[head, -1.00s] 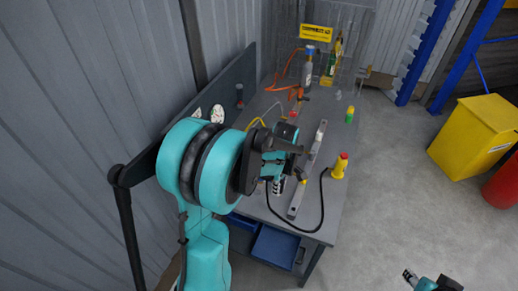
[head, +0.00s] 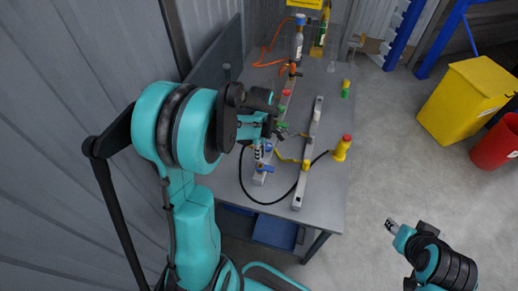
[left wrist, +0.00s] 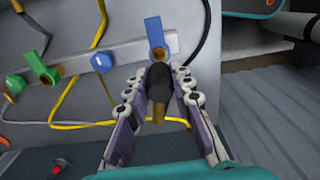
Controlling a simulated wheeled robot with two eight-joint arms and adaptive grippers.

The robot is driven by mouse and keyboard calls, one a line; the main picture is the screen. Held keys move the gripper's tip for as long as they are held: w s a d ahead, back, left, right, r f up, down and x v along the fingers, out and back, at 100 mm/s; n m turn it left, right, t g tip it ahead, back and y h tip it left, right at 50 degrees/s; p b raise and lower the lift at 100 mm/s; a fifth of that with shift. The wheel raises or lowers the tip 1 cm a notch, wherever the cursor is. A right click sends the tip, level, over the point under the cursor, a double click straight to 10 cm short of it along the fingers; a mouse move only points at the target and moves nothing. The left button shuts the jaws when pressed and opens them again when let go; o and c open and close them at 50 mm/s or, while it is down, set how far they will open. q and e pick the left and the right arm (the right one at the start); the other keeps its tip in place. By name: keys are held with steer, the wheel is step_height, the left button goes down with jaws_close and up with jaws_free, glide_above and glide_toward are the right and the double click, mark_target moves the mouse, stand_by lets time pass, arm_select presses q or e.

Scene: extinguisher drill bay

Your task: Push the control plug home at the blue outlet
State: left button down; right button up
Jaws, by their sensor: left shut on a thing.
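My left gripper (head: 262,150) is shut on the control plug, a black cylinder (left wrist: 158,82) with a brass end, between its two padded fingers in the left wrist view. The blue outlet (left wrist: 155,32), with a brass mouth, stands on the pale manifold bar just beyond the plug. The blue outlet also shows in the head view (head: 264,168), just below the gripper. The plug's brass end points to the bottom of the wrist picture, and I cannot tell whether plug and outlet touch. My right gripper (head: 391,224) is away from the bench; its jaws are too small to judge.
A second blue fitting (left wrist: 102,62) and green fittings (left wrist: 42,68) sit along the bar. A black cable loops across the bench to a yellow handset with a red top (head: 343,147). A long grey bar (head: 309,150) lies between. A yellow bin (head: 470,103) stands on the floor.

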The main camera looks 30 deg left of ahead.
arm_select(q)
steer(key=shift+w+a+f+b, duration=0.1)
steer(key=shift+f+b, duration=0.25)
steer(key=shift+f, duration=0.35)
steer(key=shift+f+b, duration=0.3)
steer(key=shift+b, duration=0.1)
stand_by(0.5)
steer(key=shift+f, duration=0.2)
steer(key=shift+f+b, duration=1.05)
steer(key=shift+b, duration=0.05)
steer(key=shift+f+b, duration=0.75)
stand_by(1.0)
steer(key=c, duration=1.2)
jaws_free()
